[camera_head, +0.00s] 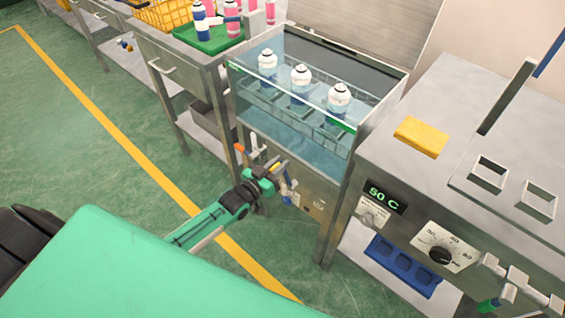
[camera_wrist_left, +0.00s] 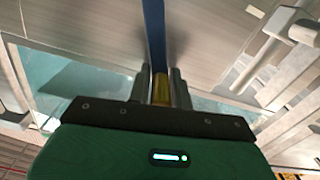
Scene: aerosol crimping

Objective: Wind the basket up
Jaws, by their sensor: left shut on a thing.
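A wire basket (camera_head: 318,122) sits inside the glass-walled water tank (camera_head: 346,146). Three white-topped aerosol cans (camera_head: 301,76) stand upright in it, their lower parts seen through bluish glass and water. My left gripper (camera_head: 275,168) is at the front of the tank's steel cabinet, low and below the glass. In the left wrist view my left gripper (camera_wrist_left: 161,88) is shut on a small brass-coloured grip (camera_wrist_left: 161,92), with a blue bar (camera_wrist_left: 154,35) running beyond it. The rest of the crank is mostly hidden by the gripper. My right gripper is not in view.
A steel bench with a 50 C display (camera_head: 385,196) and a dial (camera_head: 440,254) stands close on the right. A side table with a green tray (camera_head: 208,41) of cans and a yellow crate (camera_head: 165,13) stands left. The green floor at left is clear.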

